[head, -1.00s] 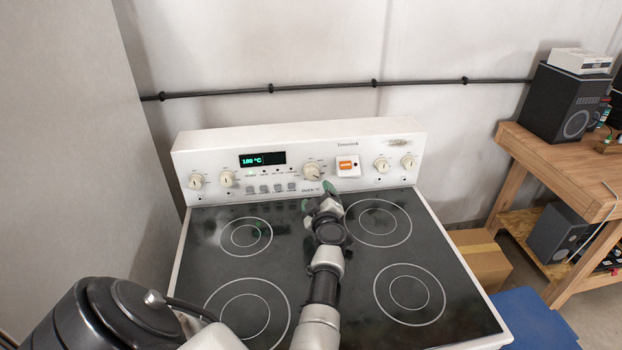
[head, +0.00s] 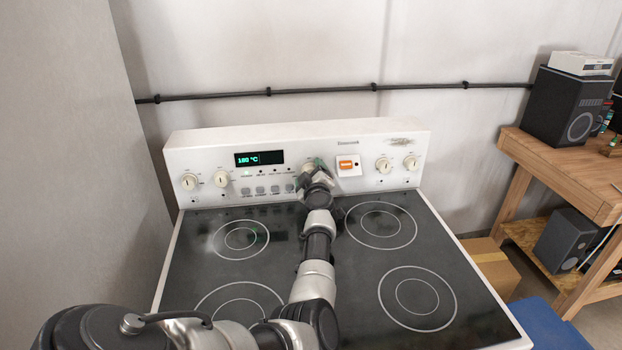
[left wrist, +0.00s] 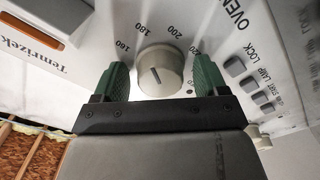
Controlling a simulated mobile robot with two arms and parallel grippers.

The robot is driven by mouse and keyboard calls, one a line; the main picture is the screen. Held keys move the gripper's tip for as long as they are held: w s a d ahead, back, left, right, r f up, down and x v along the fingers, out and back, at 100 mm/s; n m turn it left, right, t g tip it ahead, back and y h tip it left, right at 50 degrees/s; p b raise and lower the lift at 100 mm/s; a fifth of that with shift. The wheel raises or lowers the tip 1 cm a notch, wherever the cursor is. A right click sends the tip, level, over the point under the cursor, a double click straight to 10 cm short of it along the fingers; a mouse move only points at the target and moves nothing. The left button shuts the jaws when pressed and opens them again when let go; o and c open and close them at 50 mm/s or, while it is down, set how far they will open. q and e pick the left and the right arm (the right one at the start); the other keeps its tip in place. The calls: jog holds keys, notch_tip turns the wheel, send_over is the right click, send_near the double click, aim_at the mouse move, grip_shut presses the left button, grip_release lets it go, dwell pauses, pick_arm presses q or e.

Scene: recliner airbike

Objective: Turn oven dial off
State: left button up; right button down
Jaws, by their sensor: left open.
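The oven dial (left wrist: 160,72) is a round, pale knob with a dark pointer line, ringed by temperature numbers such as 160, 180 and 200. It is on the white stove's back panel (head: 335,133). My left gripper (left wrist: 159,80) is open, with one green finger on each side of the dial; contact cannot be told. In the head view my left gripper (head: 316,165) and wrist hide most of the dial. The stove's display (head: 259,158) reads 180 °C in green. My right gripper is not in view.
Other knobs (head: 384,165) and an orange switch (head: 346,164) sit on the panel, with small buttons left of the dial. The black cooktop (head: 410,250) is clear of objects. A wooden bench (head: 560,165) stands at the right.

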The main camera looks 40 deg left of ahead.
pick_arm(q)
jog(key=shift+c, duration=0.3)
jog(key=c, duration=0.9)
jog(key=shift+o, duration=0.2)
